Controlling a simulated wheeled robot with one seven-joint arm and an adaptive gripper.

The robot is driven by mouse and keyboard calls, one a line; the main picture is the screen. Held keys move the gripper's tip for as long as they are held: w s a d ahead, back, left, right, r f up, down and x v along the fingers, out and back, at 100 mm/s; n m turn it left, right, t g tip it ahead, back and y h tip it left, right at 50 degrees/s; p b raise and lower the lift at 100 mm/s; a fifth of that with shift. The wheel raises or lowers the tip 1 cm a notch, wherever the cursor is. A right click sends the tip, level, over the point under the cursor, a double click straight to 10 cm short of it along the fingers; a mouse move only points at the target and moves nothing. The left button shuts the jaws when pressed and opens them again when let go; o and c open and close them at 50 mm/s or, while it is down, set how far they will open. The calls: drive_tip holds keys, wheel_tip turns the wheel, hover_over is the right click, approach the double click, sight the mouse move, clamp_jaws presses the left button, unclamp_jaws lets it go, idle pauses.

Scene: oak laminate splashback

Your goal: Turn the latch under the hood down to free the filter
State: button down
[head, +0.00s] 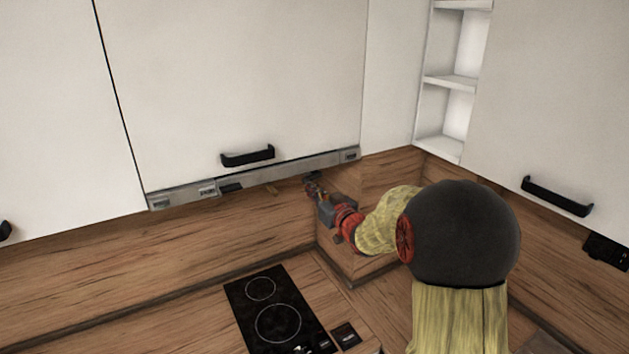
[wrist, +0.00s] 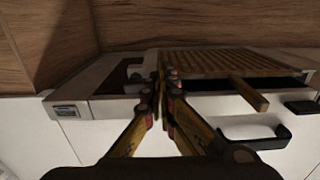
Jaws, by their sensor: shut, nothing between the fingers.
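The hood is a slim grey unit under the white cabinet; its front strip (head: 280,171) shows in the head view. In the wrist view its underside holds a brown slatted filter (wrist: 205,62). A short tan bar (wrist: 250,94) sticks out at the filter's edge; it looks like the latch, though I cannot be sure. The fingers hide part of the filter's near end.
A black cabinet handle (head: 248,156) sits above the hood strip. A black hob (head: 275,310) lies on the counter below. The wooden splashback (head: 180,250) is behind, with a wooden corner box beside my arm. Space under the hood's left part looks clear.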

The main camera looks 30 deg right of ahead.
drive_tip(key=shift+d+f+b, duration=0.6)
drive_tip(key=shift+f+b, duration=0.2)
drive_tip(key=shift+b, duration=0.05)
idle(0.8)
drive_tip(key=shift+d+f+b, duration=0.35)
drive_tip(key=shift+d+b, duration=0.15)
drive_tip(key=shift+d, duration=0.4)
idle(1.1)
drive_tip(key=s+f+b, duration=0.2)
drive_tip(key=s, duration=0.5)
drive_tip(key=shift+s+f, duration=0.15)
drive_tip(key=shift+s, duration=0.25)
idle(0.3)
drive_tip(key=shift+d, duration=0.15)
